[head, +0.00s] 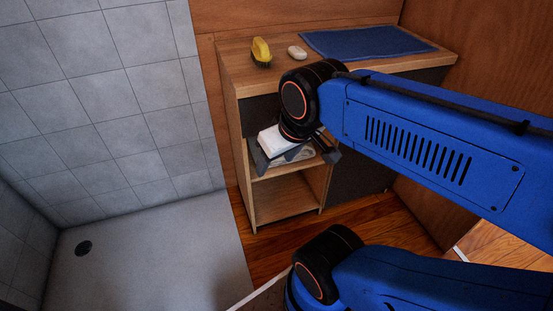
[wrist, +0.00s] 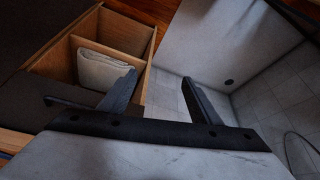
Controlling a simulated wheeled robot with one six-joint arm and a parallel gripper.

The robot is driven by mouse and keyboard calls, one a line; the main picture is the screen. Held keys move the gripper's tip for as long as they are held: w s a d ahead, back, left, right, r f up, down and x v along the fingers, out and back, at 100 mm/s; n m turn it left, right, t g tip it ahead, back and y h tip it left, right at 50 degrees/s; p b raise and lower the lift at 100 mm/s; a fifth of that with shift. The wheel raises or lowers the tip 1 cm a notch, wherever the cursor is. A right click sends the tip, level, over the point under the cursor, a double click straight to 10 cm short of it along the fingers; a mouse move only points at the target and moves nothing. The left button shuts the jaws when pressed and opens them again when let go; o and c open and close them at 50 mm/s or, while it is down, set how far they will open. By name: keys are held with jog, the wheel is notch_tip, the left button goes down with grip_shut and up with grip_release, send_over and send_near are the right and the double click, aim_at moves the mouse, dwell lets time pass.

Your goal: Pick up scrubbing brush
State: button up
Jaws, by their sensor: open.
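The scrubbing brush (head: 261,50), yellow on top with a dark underside, stands on the left end of the wooden cabinet top (head: 240,62) in the head view. It does not show in the wrist view. My gripper (head: 298,160) is open and empty in front of the cabinet's open shelves, below the level of the top and apart from the brush. Its two spread dark fingers also show in the wrist view (wrist: 160,80), with nothing between them.
A pale soap bar (head: 297,52) lies right of the brush, and a blue mat (head: 365,42) lies further right. A folded towel (wrist: 103,70) sits in the cabinet shelf. A tiled wall (head: 100,90) and shower floor with a drain (head: 83,248) are on the left.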

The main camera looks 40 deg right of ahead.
jog(key=shift+o, duration=0.4)
notch_tip(320, 180, up, 31)
jog(key=m+g, duration=0.3)
jog(key=g, duration=0.2)
send_over(261, 40)
jog(key=f, duration=1.1)
jog(key=shift+w+a, duration=0.1)
jog(key=shift+w, duration=0.1)
jog(key=shift+s+f, duration=0.15)
jog(key=shift+f, duration=1.15)
jog(key=shift+s+f, duration=0.1)
jog(key=shift+f, duration=1.15)
jog(key=c, duration=1.3)
